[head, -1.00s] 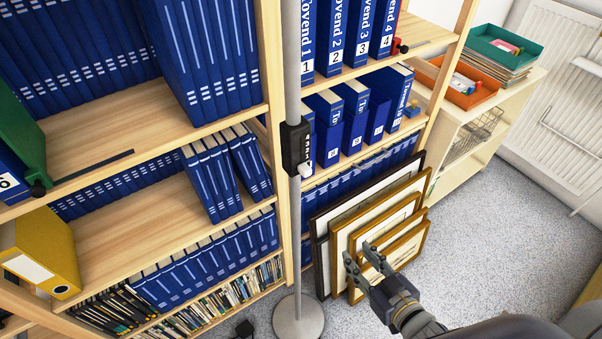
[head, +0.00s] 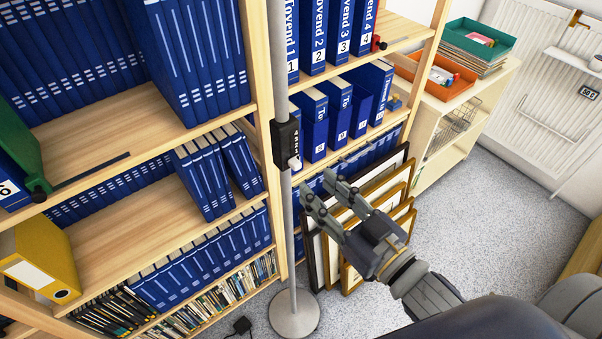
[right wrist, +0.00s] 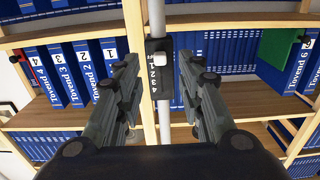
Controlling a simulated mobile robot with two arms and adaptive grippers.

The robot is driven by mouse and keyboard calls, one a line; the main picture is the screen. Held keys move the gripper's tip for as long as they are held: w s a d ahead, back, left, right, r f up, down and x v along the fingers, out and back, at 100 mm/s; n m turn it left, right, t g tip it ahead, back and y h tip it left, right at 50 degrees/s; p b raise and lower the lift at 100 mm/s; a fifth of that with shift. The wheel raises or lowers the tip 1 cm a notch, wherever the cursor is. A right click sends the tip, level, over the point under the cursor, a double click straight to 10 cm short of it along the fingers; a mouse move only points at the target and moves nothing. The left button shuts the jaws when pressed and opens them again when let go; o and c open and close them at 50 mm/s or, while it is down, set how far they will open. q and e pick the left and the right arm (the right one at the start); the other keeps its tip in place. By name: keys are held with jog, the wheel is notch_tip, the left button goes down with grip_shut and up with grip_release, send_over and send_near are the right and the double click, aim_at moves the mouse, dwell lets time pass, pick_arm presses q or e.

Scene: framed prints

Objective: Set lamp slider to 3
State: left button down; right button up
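The lamp is a grey pole on a round base (head: 294,314), standing in front of the shelf upright. A black slider box (head: 286,144) is fixed on the pole. Its white slider knob (head: 295,163) shows near the box's lower end in the head view. In the right wrist view the box (right wrist: 159,68) with its white digits lies ahead, between the fingers. My right gripper (head: 318,189) is open and empty, below and to the right of the box, apart from it. My left gripper is not in view.
Shelves of blue binders (head: 313,118) stand behind the pole. Framed prints (head: 403,176) lean against the shelf below my right gripper. A side cabinet (head: 450,130) with trays stands at the right. Grey floor at the right is clear.

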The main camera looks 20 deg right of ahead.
aim_at(299, 169)
jog(key=b+x, duration=0.1)
jog(key=x, duration=0.2)
jog(key=shift+w+a, duration=0.1)
jog(key=shift+w, duration=0.2)
jog(key=shift+p+x, duration=0.35)
jog(key=shift+x, duration=0.5)
jog(key=shift+w+a, duration=0.2)
jog(key=shift+w, duration=0.35)
grip_shut()
